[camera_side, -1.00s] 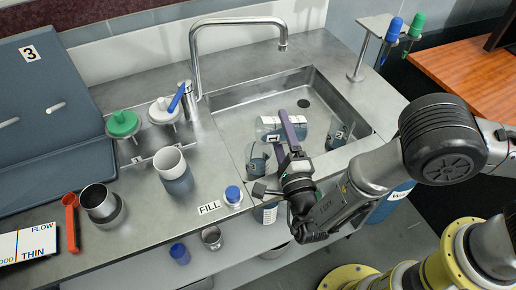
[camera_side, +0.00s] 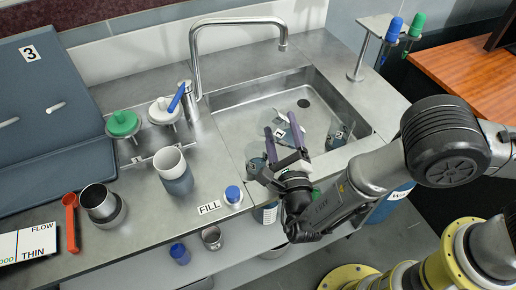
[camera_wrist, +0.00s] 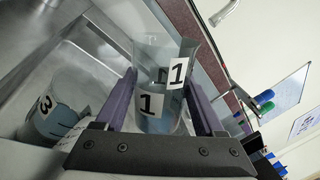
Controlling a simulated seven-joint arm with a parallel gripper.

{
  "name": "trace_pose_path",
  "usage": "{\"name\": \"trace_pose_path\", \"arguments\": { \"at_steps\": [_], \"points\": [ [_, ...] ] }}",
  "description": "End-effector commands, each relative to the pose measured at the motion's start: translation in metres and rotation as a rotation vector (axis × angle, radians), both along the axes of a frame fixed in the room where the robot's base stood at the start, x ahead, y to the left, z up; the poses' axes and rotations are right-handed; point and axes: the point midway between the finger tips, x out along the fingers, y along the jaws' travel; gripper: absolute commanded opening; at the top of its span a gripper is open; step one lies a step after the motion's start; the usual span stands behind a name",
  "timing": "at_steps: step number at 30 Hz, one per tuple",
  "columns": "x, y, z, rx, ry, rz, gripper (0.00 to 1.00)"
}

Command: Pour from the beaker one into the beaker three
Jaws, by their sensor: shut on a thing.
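Beaker one (camera_wrist: 152,62) is clear glass with "1" labels and stands between the two purple fingers of my gripper (camera_wrist: 158,100) in the wrist view. My gripper (camera_side: 283,138) is shut on it over the sink in the side view, where beaker one (camera_side: 284,124) is partly hidden by the fingers. The wrist view is rolled, so beaker one is tilted to some degree. Bluish liquid seems to show low in it. Beaker three (camera_wrist: 42,112), labelled "3", is left of the gripper in the wrist view, with bluish content. It appears to be the left sink beaker (camera_side: 254,168), partly hidden.
Another labelled glass beaker (camera_side: 338,133) stands at the sink's right side. The faucet (camera_side: 196,60) arches over the sink's back left. A white-and-grey cup (camera_side: 174,170) and a blue-capped item (camera_side: 233,194) stand on the left counter. The sink's back is clear.

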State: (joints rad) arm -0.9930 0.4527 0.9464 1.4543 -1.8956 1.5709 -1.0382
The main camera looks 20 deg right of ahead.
Motion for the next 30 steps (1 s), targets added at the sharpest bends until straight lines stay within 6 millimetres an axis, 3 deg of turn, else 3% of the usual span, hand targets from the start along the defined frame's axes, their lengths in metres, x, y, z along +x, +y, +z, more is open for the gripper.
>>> {"name": "trace_pose_path", "arguments": {
  "at_steps": [4,9,21,30],
  "points": [
    [-0.001,-0.003,-0.01,0.12,-0.018,0.001,0.0],
    [-0.003,-0.015,-0.001,0.271,-0.046,-0.001,0.0],
    [-0.006,-0.035,-0.017,0.575,-0.097,0.0,0.0],
    [-0.008,-0.043,-0.01,0.733,-0.124,0.002,0.0]
  ]
}}
